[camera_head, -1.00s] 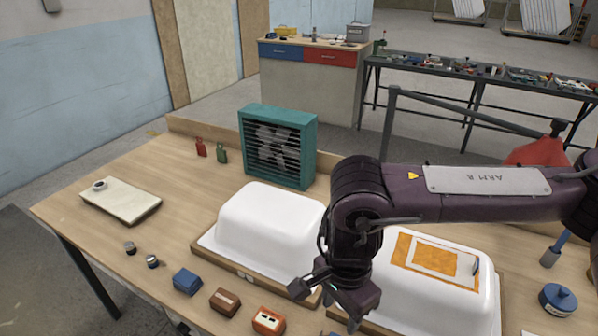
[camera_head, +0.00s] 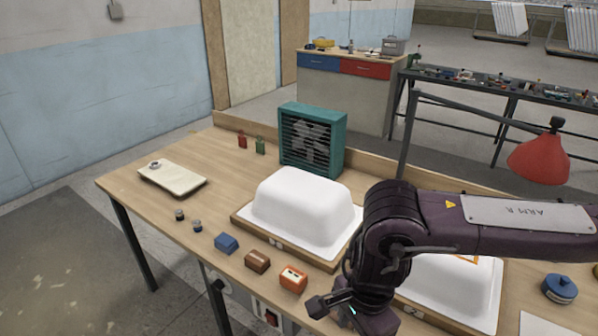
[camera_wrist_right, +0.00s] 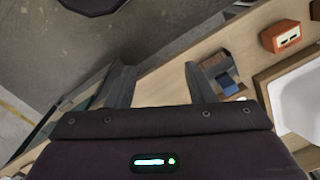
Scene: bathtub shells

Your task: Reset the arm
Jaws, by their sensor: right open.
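My right arm comes in from the right in the head view. Its gripper (camera_head: 338,311) hangs low at the table's front edge, in front of the bathtub shells. In the right wrist view the two fingers of the gripper (camera_wrist_right: 160,88) stand wide apart with nothing between them but floor and table edge. One white bathtub shell (camera_head: 300,205) lies upside down on a wooden board at the middle of the table. A second white shell (camera_head: 450,295) with an orange patch is partly hidden behind my right arm. My left gripper is not in view.
A blue box (camera_head: 227,243), a brown box (camera_head: 257,261) and an orange box (camera_head: 293,278) sit along the front edge of the table (camera_head: 215,210). A teal fan (camera_head: 312,140) stands at the back. A red lamp (camera_head: 540,158) and a blue pot (camera_head: 560,288) are at the right.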

